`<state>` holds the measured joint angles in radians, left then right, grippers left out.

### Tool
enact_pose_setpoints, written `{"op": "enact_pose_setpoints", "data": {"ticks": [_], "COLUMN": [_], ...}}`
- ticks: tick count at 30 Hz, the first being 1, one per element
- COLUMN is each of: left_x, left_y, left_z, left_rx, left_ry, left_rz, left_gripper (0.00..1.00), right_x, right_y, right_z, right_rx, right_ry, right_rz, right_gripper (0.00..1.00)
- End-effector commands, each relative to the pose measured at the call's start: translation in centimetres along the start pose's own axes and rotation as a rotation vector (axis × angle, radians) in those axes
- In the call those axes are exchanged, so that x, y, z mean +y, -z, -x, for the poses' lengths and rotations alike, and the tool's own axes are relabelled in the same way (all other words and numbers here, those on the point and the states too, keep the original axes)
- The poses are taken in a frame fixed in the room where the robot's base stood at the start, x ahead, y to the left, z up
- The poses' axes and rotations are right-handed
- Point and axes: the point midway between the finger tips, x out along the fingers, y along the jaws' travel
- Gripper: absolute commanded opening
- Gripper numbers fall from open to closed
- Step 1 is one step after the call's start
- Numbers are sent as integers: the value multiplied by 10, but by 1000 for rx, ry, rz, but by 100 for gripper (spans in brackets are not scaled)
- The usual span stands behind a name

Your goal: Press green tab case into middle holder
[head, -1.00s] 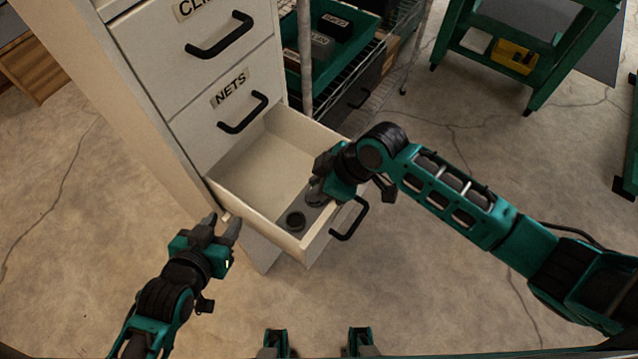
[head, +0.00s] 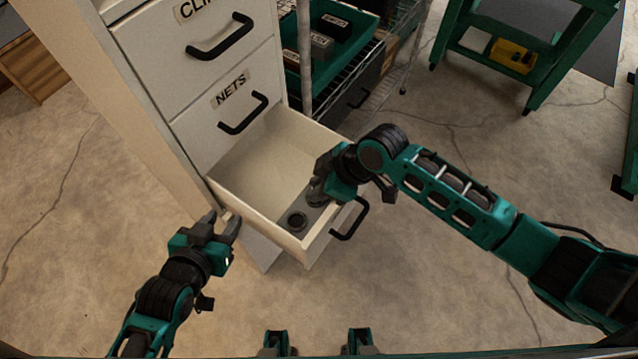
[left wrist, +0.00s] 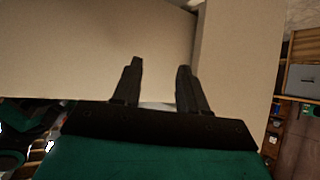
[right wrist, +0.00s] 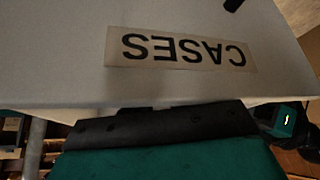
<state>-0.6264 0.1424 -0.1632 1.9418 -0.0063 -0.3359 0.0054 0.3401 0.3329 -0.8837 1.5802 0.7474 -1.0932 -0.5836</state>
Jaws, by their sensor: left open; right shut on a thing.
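The open drawer (head: 232,198) holds a grey strip of round holders (head: 308,216) along its front side. One dark round holder or case (head: 297,220) shows near the strip's near end. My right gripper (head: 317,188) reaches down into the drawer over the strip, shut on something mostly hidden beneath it. I take this as the case, but no green tab is visible, and I cannot tell how it sits in the middle holder. In the right wrist view the fingertips are hidden. My left gripper (head: 222,227) is open and empty outside the drawer's left corner; its fingers show in the left wrist view (left wrist: 158,85).
The drawer's black handle (head: 350,220) is beside my right gripper. An upside-down CASES label (right wrist: 180,48) fills the right wrist view. Closed drawers marked NETS (head: 230,90) stand above. A wire shelf with a green bin (head: 325,60) is behind. The floor in front is clear.

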Motion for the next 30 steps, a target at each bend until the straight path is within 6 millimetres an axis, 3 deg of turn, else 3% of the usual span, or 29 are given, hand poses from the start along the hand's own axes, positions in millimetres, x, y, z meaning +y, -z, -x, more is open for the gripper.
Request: {"op": "enact_pose_setpoints", "data": {"ticks": [1, 5, 6, 15, 25, 30], "left_x": [0, 0, 0, 0, 0, 0], "left_y": [-3, -3, -3, -4, -3, 3], "left_z": [-2, -1, -1, -1, -1, 2], "left_rx": [-1, -3, -3, -3, -3, -3], "left_ry": [0, 0, 0, 0, 1, 1], "left_rz": [0, 0, 0, 0, 0, 0], "left_gripper": [43, 43, 43, 43, 43, 43], "right_x": [-5, -5, -5, -5, -4, -4], "right_y": [-14, -14, -14, -15, -15, -13], "right_z": [-9, -9, -9, -9, -5, 19], "right_rx": [-28, -29, -29, -30, -31, -28], "right_ry": [11, 10, 10, 10, 10, 8], "right_rz": [-2, -1, -1, -1, 0, 1], "right_gripper": [0, 0, 25, 54, 54, 54]}}
